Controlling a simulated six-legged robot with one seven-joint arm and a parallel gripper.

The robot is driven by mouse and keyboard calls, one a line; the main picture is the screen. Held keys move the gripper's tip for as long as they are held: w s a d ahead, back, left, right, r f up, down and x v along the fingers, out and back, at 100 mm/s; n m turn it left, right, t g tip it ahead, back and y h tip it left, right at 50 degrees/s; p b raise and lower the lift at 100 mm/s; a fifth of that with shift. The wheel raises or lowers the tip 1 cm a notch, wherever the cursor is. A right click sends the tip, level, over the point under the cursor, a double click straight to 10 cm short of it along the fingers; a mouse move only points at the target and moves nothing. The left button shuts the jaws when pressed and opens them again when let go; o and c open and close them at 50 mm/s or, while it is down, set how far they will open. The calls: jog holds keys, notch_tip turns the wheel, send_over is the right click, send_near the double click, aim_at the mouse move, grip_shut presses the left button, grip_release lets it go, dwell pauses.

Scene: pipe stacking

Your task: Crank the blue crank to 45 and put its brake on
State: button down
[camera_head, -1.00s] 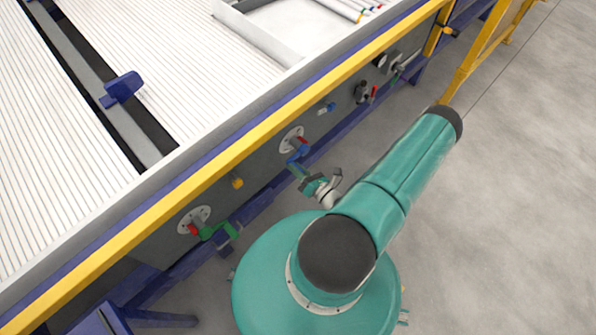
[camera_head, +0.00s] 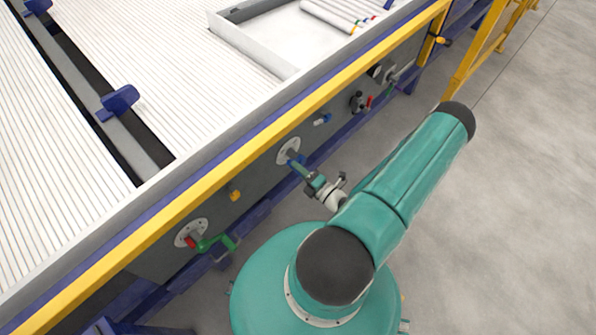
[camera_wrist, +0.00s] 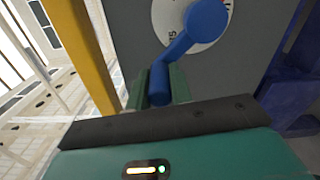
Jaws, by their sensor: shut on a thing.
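The blue crank (camera_head: 293,159) sits on a round white dial (camera_head: 284,150) on the grey side panel. In the wrist view, the blue crank's hub (camera_wrist: 207,20) is at the top, and its arm runs down and left to the handle (camera_wrist: 160,82). My gripper (camera_wrist: 163,85) is shut on that handle, one green finger on each side. My gripper (camera_head: 304,173) also reaches the crank in the head view. The dial (camera_wrist: 164,22) shows partly in the wrist view; its scale is mostly cut off and the angle cannot be read. The brake lever cannot be made out clearly.
A green crank with a red lever (camera_head: 190,242) is at lower left on the same panel. Yellow knobs (camera_head: 235,196), a blue-white knob (camera_head: 322,119) and more fittings (camera_head: 358,102) line the panel. A yellow rail (camera_head: 200,190) runs above. Open floor (camera_head: 530,200) lies right.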

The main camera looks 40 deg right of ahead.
jog(key=shift+r, duration=0.1)
dwell(0.4)
jog(key=c, duration=1.3)
grip_release()
jog(key=shift+o, duration=0.2)
jog(key=shift+s, duration=0.1)
jog(key=s, duration=1.3)
jog(key=shift+s+d, duration=0.25)
jog(key=shift+s, duration=0.1)
jog(key=shift+c, duration=0.3)
